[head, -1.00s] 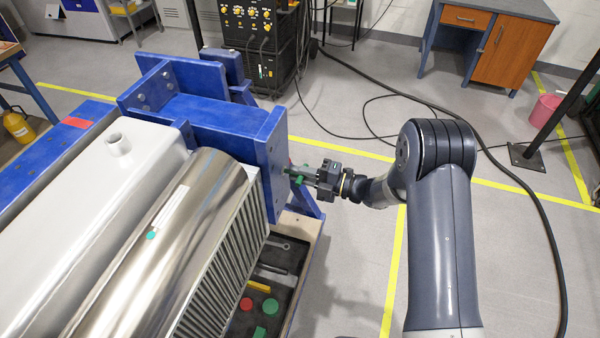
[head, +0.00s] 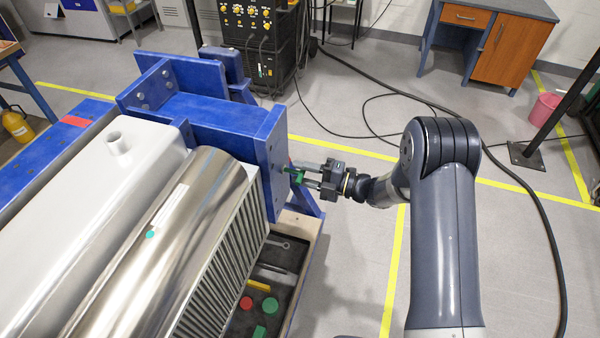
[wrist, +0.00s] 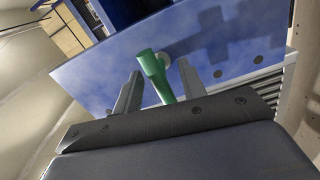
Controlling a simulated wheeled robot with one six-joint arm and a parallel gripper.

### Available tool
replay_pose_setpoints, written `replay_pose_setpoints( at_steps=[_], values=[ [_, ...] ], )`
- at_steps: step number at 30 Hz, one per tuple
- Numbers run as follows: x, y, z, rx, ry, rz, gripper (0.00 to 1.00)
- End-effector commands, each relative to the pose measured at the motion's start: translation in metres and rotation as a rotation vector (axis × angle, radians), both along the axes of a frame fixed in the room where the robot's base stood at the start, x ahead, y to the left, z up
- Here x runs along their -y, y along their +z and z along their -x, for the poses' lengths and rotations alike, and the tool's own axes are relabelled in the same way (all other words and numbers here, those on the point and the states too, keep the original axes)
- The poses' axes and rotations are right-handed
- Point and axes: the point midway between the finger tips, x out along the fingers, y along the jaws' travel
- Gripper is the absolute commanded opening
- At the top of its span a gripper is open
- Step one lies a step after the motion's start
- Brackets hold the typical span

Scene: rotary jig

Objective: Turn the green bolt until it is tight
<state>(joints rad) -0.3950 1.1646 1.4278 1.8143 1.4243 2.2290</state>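The green bolt (head: 298,176) sticks out of the blue end plate (head: 274,165) of the jig, at the plate's right face. In the wrist view the green bolt (wrist: 156,77) shows as a green bar between my two fingers, with a round grey piece beside it against the plate (wrist: 105,77). My gripper (head: 308,177) is at the bolt, pointing left toward the plate. In the wrist view my gripper (wrist: 158,85) has its fingers apart, with a gap on each side of the green bar. The bolt's thread is hidden.
A shiny metal cylinder (head: 165,235) and a white tank (head: 90,200) lie on the jig at left. Below the plate, a dark tray (head: 285,262) holds tools and coloured pieces. Cables (head: 380,95) run over the floor behind.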

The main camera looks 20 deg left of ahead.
Motion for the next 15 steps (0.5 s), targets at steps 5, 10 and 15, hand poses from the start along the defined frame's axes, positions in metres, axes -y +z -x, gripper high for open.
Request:
replay_pose_setpoints(
  at_steps=[5,10,15],
  values=[
    [0.034,-0.002,-0.005,0.0,-0.006,0.0,0.39],
    [0.068,-0.002,-0.009,0.0,-0.005,0.001,0.39],
    [0.091,-0.001,-0.011,-0.001,-0.004,0.0,0.39]
  ],
)
